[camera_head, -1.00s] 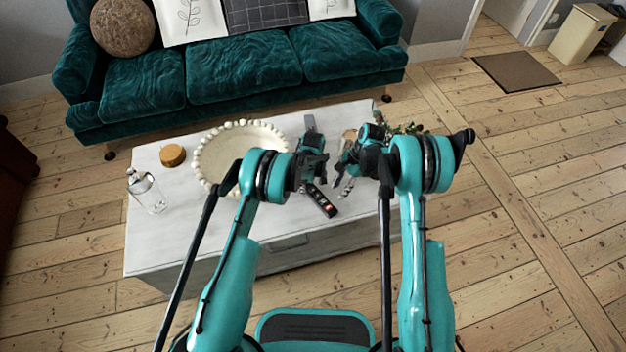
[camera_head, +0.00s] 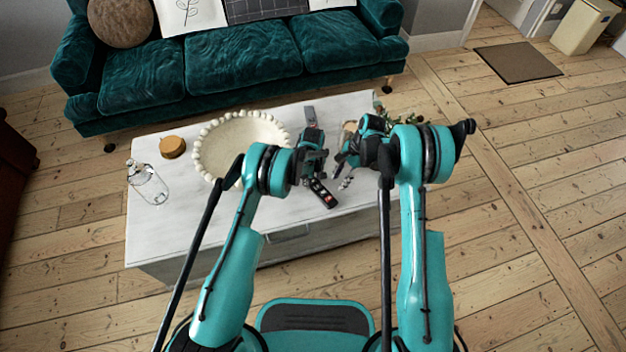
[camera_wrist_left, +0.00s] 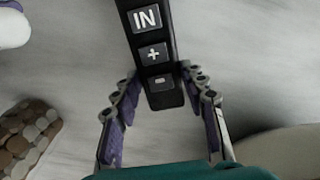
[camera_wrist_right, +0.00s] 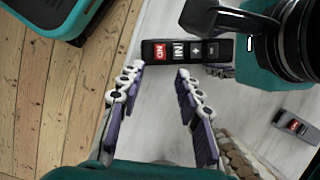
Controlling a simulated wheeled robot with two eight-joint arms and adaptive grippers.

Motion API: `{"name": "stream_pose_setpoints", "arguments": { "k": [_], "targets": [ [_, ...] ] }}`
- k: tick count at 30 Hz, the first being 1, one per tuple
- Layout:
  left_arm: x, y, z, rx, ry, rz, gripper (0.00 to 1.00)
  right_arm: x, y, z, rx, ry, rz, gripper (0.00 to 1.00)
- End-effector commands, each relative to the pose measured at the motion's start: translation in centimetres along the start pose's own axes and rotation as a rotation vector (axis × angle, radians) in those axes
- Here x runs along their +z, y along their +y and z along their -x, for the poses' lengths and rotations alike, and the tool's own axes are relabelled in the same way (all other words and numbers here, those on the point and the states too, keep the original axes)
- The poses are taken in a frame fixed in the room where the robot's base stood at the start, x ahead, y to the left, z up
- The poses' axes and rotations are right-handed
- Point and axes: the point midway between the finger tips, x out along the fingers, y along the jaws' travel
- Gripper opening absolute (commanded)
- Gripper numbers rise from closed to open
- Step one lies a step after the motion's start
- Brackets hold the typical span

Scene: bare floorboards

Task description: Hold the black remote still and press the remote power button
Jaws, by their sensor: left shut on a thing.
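The black remote (camera_head: 322,192) lies at the front of the pale table. It also shows in the left wrist view (camera_wrist_left: 152,40) with white-marked buttons, and in the right wrist view (camera_wrist_right: 170,53) with a red button (camera_wrist_right: 160,52) at its left end. My left gripper (camera_head: 312,176) is shut on the remote's end by the minus button; its fingertips sit on both sides in the left wrist view (camera_wrist_left: 158,78). My right gripper (camera_head: 341,165) is open and empty, its fingertips apart just short of the red-button end in the right wrist view (camera_wrist_right: 160,76).
A beaded bowl (camera_head: 205,150), a round wooden piece (camera_head: 172,147) and a clear bottle (camera_head: 148,183) stand on the left of the table (camera_head: 180,225). A grey remote with a red button (camera_wrist_right: 297,127) lies farther back. A teal sofa (camera_head: 240,60) is behind.

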Motion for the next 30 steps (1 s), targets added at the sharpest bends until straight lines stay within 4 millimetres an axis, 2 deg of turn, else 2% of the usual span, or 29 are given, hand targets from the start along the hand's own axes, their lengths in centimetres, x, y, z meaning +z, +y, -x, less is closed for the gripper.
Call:
{"name": "stream_pose_setpoints", "arguments": {
  "k": [9, 13, 30],
  "targets": [
    [-0.01, 0.01, 0.0, 0.0, 0.0, 0.0, 0.1, 0.0, 0.0, 0.0, 0.0, 0.0, 0.0, 0.34],
    [-0.01, 0.01, 0.0, 0.0, 0.0, 0.0, 0.1, 0.0, 0.0, 0.0, 0.0, 0.0, 0.0, 0.0],
    [-0.01, 0.01, 0.01, 0.0, 0.0, 0.0, 0.1, 0.0, 0.0, 0.0, 0.0, 0.0, 0.0, 0.0]
  ]
}}
